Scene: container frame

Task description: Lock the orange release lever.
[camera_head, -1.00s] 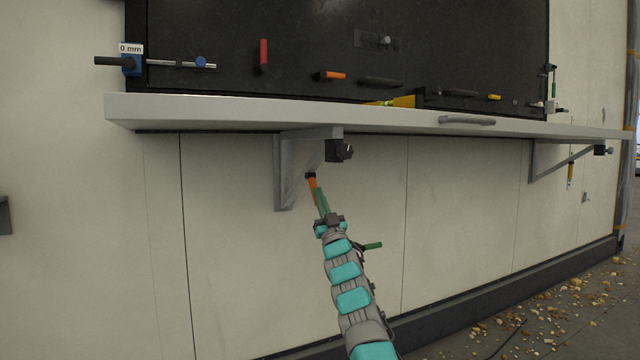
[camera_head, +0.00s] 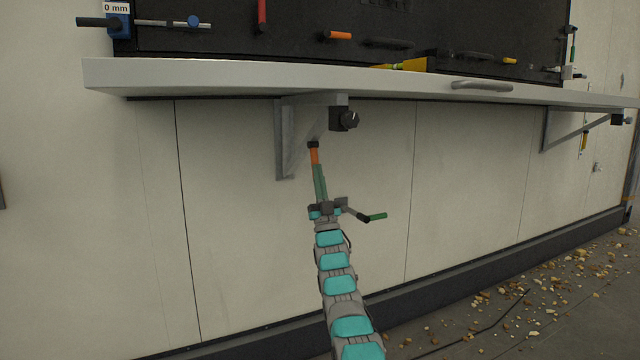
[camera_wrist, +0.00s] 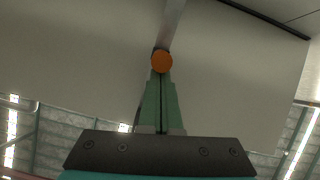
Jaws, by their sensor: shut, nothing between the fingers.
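The orange release lever (camera_head: 314,155) hangs from a dark pivot under the shelf, beside the grey bracket. It points down and looks nearly upright in the head view. My gripper (camera_head: 317,167) comes from below, its green fingers shut with nothing between them. The fingertips meet the lever's lower end in the picture; I cannot tell whether they touch. In the wrist view, the lever's round orange end (camera_wrist: 162,61) shows just beyond the closed fingertips (camera_wrist: 160,78). The rest of the lever is hidden behind that end.
The grey bracket (camera_head: 291,140) and a black knob (camera_head: 345,119) sit under the white shelf (camera_head: 200,78). A dark rod with a green end (camera_head: 377,217) shows right of my gripper; its attachment is unclear. Another orange handle (camera_head: 338,35) is on the black panel. The wall below is clear.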

